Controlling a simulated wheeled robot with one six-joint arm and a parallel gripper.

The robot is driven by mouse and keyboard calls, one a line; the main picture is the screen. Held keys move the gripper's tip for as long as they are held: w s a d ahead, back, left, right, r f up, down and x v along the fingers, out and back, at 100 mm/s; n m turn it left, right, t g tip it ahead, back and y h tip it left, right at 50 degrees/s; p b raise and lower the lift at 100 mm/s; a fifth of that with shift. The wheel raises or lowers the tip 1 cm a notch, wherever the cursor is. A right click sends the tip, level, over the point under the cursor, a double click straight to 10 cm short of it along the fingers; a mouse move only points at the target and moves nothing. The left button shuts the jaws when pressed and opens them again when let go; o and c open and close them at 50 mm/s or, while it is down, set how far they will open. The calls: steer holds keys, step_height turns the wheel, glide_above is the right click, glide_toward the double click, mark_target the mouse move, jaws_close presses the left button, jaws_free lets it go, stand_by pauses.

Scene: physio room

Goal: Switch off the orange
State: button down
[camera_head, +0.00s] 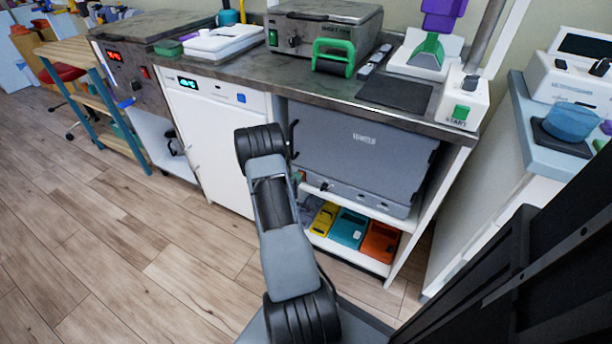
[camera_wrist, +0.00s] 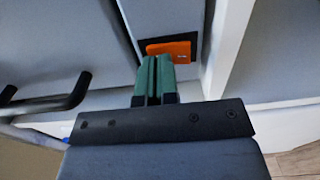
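An orange switch (camera_wrist: 172,50) sits in a black surround on a light grey panel, near the top middle of the wrist view. It appears a little tilted in its surround. My gripper (camera_wrist: 154,60) has two green fingers side by side with only a thin dark line between them, so it is shut and empty. The fingertips are just below and left of the orange switch in the wrist view and overlap its lower left edge. I cannot tell whether they touch it. In the head view my arm hides the switch and the fingers.
A black bar handle (camera_wrist: 60,102) stands out left of my gripper. A white cabinet front (camera_head: 215,140) is left. The wood floor (camera_head: 130,250) is clear.

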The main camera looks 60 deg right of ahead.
steer(key=s+a+r+p, duration=0.1)
steer(key=a+p, duration=0.2)
steer(key=a, duration=1.1)
steer(key=shift+s, duration=0.15)
steer(key=shift+r, duration=0.1)
steer(key=w+a+r+m+t+y+p, duration=0.1)
steer(key=w+a+r+t+y+p, duration=0.1)
steer(key=w+r+y+p, duration=0.25)
steer(key=w+a+r+m+t+y+p, duration=0.1)
steer(key=w+a+r+t+p, duration=0.15)
steer(key=w+r, duration=0.35)
steer(key=w+a+r+t+y+p, duration=0.2)
steer(key=a+r+y+p, duration=0.3)
steer(key=a+r, duration=0.45)
steer(key=w+a+r+t+y+p, duration=0.1)
steer(key=a+r+y+p, duration=0.45)
steer(key=r, duration=0.65)
steer(key=s+a+r+g+y+p, duration=0.1)
steer(key=s+a+r+p, duration=0.3)
steer(key=s+r, duration=0.4)
steer(key=s+a+r+n+g+y+p, duration=0.1)
steer(key=s+a+r+g+p, duration=0.2)
steer(key=s+r+p, duration=0.3)
steer(key=s+r+g, duration=0.1)
steer(key=s+r, duration=0.2)
steer(key=r, duration=0.1)
steer(key=shift+s+a, duration=0.25)
steer(key=shift+a, duration=0.15)
